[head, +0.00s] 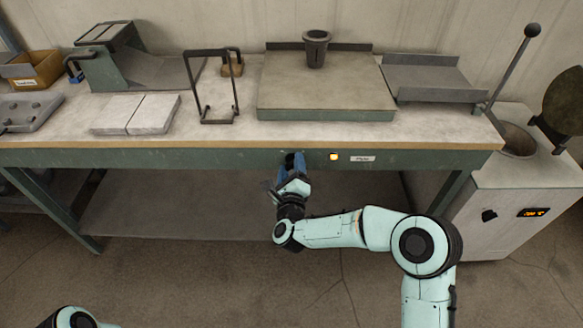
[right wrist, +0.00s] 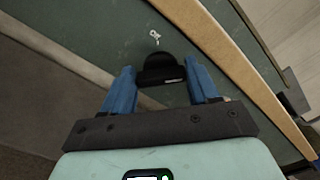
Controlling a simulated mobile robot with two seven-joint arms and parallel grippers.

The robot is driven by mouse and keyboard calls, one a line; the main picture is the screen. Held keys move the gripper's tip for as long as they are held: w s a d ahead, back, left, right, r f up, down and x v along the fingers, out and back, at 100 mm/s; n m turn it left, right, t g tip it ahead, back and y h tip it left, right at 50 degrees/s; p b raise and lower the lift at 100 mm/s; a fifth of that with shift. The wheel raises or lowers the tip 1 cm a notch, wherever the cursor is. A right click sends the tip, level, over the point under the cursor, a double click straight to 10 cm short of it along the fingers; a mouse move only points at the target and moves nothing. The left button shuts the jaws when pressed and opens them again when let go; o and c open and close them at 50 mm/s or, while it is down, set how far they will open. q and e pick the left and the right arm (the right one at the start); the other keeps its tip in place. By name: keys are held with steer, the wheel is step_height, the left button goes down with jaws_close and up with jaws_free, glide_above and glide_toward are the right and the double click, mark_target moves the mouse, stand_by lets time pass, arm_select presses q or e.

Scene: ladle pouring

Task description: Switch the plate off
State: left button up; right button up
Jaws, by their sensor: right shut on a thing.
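The plate (head: 285,92) is a large flat block with green sides on the bench, with a dark cup (head: 316,50) standing at its back. On the green front rail below, an orange indicator light (head: 334,157) is lit, beside a white label (head: 362,158) that seems to read "Plate". My right gripper (head: 293,160) is at the rail, left of the light. In the right wrist view its blue fingers stand on both sides of a black knob (right wrist: 162,68), shut on it. White marks (right wrist: 155,37) show on the rail by the knob. My left gripper is out of view.
A wire stand (head: 236,95), pale slabs (head: 135,114) and a green ramp-like unit (head: 110,65) are on the bench left of the plate. A grey tray (head: 430,78) is at right. A cabinet (head: 515,205) with a lit display stands beyond the bench's right end.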

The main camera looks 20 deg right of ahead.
steer(key=n+b, duration=0.1)
steer(key=n, duration=0.4)
steer(key=shift+a+f, duration=0.1)
steer(key=n, duration=0.2)
steer(key=shift+n, duration=0.4)
steer(key=n, duration=0.2)
steer(key=shift+f+n, duration=0.1)
steer(key=shift+n, duration=0.2)
steer(key=n, duration=0.2)
steer(key=shift+n, duration=0.4)
arm_select(q)
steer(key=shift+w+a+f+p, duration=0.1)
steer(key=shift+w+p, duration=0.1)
steer(key=shift+p, duration=0.2)
arm_select(e)
steer(key=shift+f+n, duration=0.15)
steer(key=shift+n, duration=1.65)
steer(key=o, duration=0.8)
